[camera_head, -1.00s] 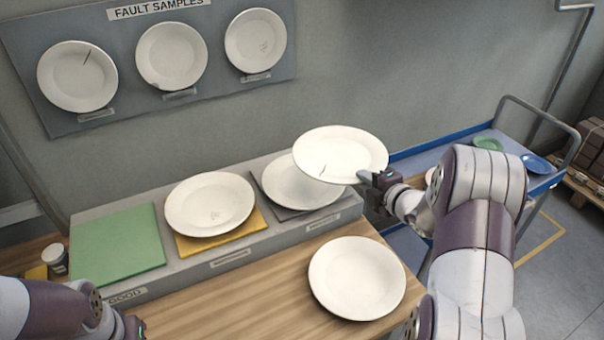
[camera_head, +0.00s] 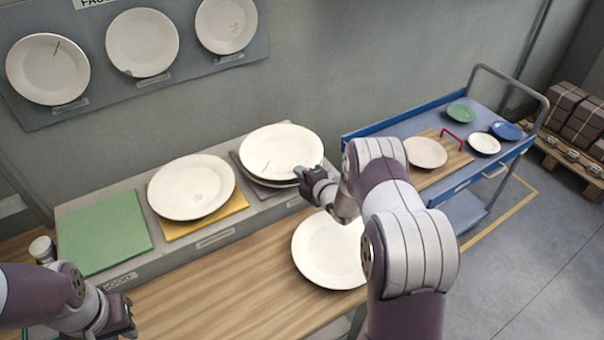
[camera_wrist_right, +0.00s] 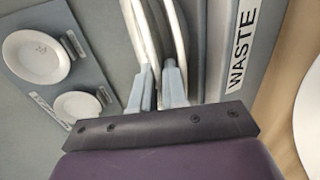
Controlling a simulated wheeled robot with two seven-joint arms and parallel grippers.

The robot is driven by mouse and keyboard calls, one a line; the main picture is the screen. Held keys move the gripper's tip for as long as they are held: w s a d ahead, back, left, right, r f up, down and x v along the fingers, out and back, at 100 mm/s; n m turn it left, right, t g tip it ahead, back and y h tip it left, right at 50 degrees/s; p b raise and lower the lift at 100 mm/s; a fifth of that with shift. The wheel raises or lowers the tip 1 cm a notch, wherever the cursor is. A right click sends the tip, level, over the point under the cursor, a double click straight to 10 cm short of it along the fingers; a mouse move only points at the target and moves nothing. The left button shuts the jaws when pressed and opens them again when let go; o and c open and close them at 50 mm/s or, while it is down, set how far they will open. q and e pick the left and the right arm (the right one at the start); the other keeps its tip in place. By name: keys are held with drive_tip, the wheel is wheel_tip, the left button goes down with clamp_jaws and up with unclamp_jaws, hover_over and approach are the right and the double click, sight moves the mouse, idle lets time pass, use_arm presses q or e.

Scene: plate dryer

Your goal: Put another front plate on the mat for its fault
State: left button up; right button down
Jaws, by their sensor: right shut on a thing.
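My right gripper (camera_head: 308,184) is shut on the near right rim of a white plate (camera_head: 281,148) with a dark crack line. This plate is over another white plate (camera_head: 264,183) on the grey mat (camera_head: 236,160); whether they touch is unclear. In the right wrist view, the gripper (camera_wrist_right: 160,85) shows by two plate rims, near a WASTE label (camera_wrist_right: 241,45). A white plate with faint marks (camera_head: 190,187) lies on the yellow mat (camera_head: 205,220). Another white plate (camera_head: 322,250) lies on the wooden table, partly behind my right arm. My left gripper (camera_head: 126,318) is at the lower left, its jaws unclear.
The green mat (camera_head: 102,233) is bare, with a GOOD label (camera_head: 118,283) below. The wall board (camera_head: 80,108) carries sample plates with a crack, a chip and fine marks. A blue trolley (camera_head: 400,125) with small plates stands at the right. A small jar (camera_head: 42,250) stands at left.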

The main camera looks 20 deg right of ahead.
drive_tip(key=shift+w, duration=0.1)
drive_tip(key=c, duration=1.4)
unclamp_jaws()
drive_tip(key=shift+f, duration=0.1)
